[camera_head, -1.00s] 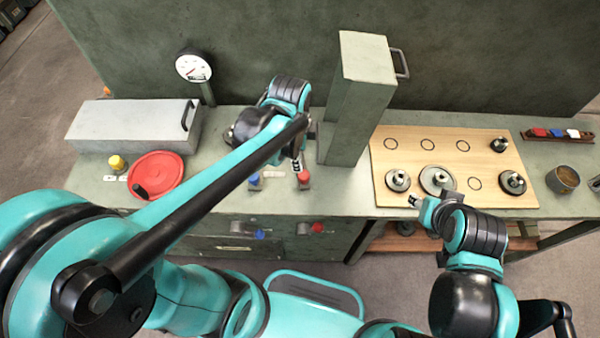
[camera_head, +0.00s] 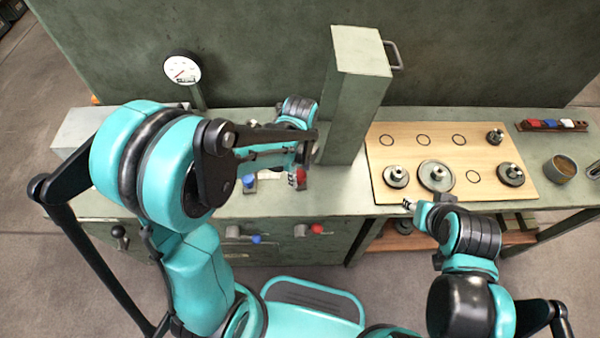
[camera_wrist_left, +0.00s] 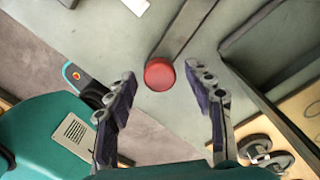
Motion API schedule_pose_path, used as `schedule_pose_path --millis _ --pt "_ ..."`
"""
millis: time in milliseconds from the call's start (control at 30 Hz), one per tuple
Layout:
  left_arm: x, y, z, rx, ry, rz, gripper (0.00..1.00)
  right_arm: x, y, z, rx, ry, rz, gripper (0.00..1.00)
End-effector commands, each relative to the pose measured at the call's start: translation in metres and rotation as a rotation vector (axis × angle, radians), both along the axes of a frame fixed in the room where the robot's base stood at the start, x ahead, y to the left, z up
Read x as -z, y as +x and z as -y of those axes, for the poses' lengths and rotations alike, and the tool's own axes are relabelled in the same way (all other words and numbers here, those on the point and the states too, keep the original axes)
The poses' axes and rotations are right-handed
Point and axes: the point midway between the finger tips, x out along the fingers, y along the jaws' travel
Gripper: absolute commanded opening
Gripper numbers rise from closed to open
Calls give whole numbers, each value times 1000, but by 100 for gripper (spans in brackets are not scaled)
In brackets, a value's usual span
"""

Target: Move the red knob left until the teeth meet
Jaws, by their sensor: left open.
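The red knob (camera_wrist_left: 160,74) is round and sits at the end of a grey bar in the left wrist view. In the head view a red piece (camera_head: 300,179) on the bench top, right of a blue one, appears to be this knob. My left gripper (camera_wrist_left: 159,76) is open, its fingers either side of the knob with gaps; I cannot tell the depth. In the head view my left gripper (camera_head: 302,165) is partly hidden by its arm. My right gripper (camera_head: 409,204) is by the board's front edge, its jaws unclear. I cannot make out any teeth.
A tall green post (camera_head: 350,110) stands right of my left gripper. A wooden board (camera_head: 400,146) carries several metal discs. A gauge (camera_head: 182,68) stands at the back left. Red (camera_head: 317,228) and blue (camera_head: 257,239) knobs are on the bench front.

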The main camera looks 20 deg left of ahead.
Motion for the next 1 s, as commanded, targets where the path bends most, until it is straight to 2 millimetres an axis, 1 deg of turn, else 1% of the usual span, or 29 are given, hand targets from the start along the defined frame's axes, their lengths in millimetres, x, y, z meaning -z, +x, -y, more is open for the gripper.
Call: schedule_pose_path --millis 200,233,267,300,367,400,433,567,633,900,1000 --pt "0 0 0 0 0 0 53 0 0 0 0 0 0 40" --pt "0 0 0 0 0 0 50 0 0 0 0 0 0 40" --pt "0 0 0 0 0 0 42 0 0 0 0 0 0 40" --pt "0 0 0 -1 0 0 32 0 0 0 0 0 0 40" --pt "0 0 0 -1 0 0 16 0 0 0 0 0 0 40" --pt "0 0 0 -1 0 0 5 0 0 0 0 0 0 40" --pt "0 0 0 -1 0 0 0 0 0 0 0 0 0 40" --pt "0 0 -1 1 0 0 0 0 0 0 0 0 0 40" --pt "0 -3 -7 16 0 0 0 0 0 0 0 0 0 40" --pt "0 -22 -57 177 1 0 0 -2 0 0 0 0 0 40" --pt "0 -26 -67 215 1 1 0 -2 0 0 0 0 0 40"
